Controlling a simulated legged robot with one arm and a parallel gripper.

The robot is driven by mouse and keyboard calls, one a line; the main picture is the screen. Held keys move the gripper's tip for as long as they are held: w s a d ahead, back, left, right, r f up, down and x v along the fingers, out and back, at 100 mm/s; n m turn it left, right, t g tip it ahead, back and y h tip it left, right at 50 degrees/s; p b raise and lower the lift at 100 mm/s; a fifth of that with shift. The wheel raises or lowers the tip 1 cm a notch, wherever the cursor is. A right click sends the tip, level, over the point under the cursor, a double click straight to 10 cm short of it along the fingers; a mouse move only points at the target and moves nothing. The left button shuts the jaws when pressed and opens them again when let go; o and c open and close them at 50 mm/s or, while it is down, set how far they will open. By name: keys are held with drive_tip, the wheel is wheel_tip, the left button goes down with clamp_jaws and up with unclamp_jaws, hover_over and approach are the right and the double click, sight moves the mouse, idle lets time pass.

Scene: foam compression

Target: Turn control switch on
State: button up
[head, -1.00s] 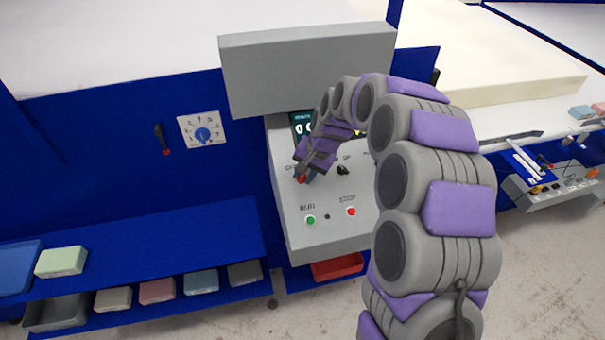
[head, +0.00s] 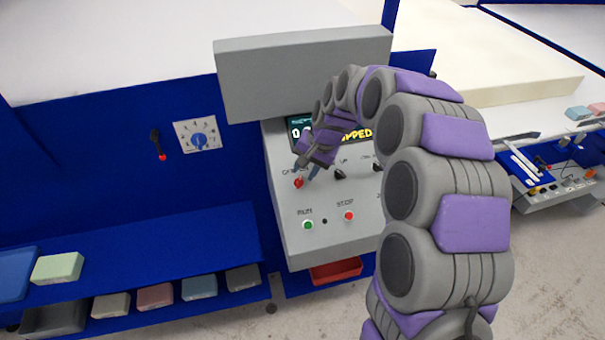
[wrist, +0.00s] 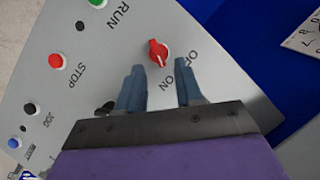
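The red rotary control switch (head: 298,183) is on the sloped grey control panel (head: 320,232), below the OFF and ON labels. In the wrist view the red switch (wrist: 158,52) shows whole, with its pale pointer mark leaning to the ON side rather than the OFF side. My gripper (head: 306,172) is just above and beside the switch. In the wrist view my gripper (wrist: 160,70) has its two blue-grey fingers apart, with nothing between them. The switch lies beyond the fingertips and looks clear of them.
The green RUN button (head: 308,225) and red STOP button (head: 349,216) sit lower on the panel. Black knobs (head: 340,173) stand to the right. The display (head: 357,134), partly behind my arm, shows yellow lettering. A grey box (head: 305,75) overhangs the panel's back.

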drive_tip(key=v, duration=1.3)
drive_tip(key=shift+d+r, duration=0.3)
